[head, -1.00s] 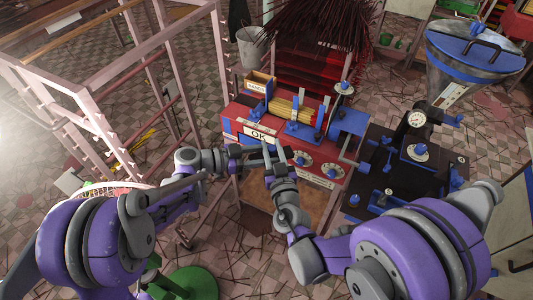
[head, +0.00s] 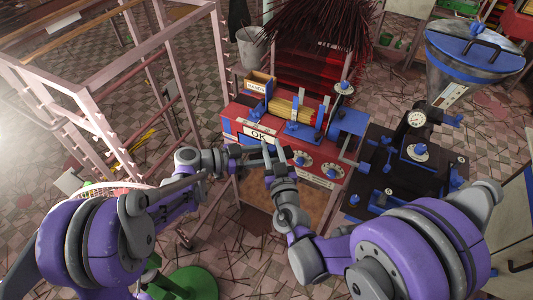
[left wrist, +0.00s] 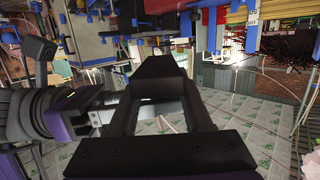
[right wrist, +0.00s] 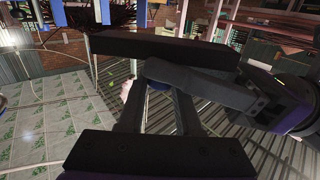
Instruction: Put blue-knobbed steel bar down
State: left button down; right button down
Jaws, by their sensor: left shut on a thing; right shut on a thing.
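My left gripper (head: 240,160) and my right gripper (head: 268,157) are close together in front of the red and blue extruder machine (head: 262,118), by its "OK" label. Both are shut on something.
A black machine bed (head: 440,170) with a gauge and blue knobs stands at the right, below a steel hopper (head: 472,55). A pink metal rack (head: 85,110) stands at the left. A green round base (head: 190,283) is on the tiled floor, which has scattered sticks.

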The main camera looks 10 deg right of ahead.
jog(key=c, duration=0.5)
grip_release()
